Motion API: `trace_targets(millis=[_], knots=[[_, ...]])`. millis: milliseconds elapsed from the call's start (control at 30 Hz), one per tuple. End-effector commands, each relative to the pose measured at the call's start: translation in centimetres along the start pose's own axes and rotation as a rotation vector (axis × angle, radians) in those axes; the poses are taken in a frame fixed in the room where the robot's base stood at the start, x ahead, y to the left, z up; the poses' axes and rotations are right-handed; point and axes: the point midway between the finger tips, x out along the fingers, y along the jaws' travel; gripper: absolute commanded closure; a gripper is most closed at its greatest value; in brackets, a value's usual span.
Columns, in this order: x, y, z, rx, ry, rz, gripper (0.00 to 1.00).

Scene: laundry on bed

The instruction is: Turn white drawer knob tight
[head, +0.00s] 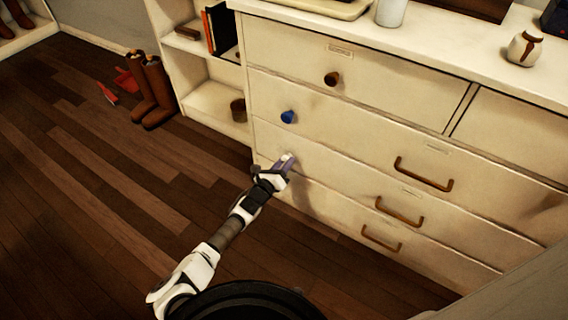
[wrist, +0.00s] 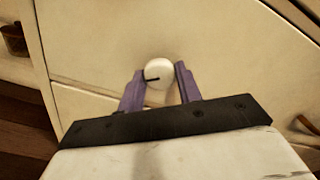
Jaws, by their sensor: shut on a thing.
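The white drawer knob (wrist: 160,71) is round and has a dark line on its face, running from its middle toward the left in the wrist view. It sits on the cream front of a drawer. My gripper (wrist: 160,80) is at the knob, with one purple finger on each side, shut on it. In the head view my gripper (head: 288,160) reaches the left part of the dresser (head: 350,140), below the blue knob. The white knob is mostly hidden there by the fingers.
A blue knob (head: 288,117) and a brown knob (head: 332,79) sit on drawers above. Brown bar handles (head: 424,174) are to the right. A shelf with a brown pot (head: 238,110) stands left. Boots (head: 153,92) stand on the floor, which is otherwise mostly clear.

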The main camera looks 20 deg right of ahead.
Motion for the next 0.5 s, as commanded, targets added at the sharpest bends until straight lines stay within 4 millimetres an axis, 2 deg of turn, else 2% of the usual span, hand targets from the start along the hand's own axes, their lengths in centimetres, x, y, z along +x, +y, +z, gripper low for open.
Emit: trace_targets(millis=[267,500], knots=[[-0.02,0.01,0.14,0.068,0.001,0.000,0.89],[0.01,0.00,0.16,0.236,0.003,0.000,0.88]])
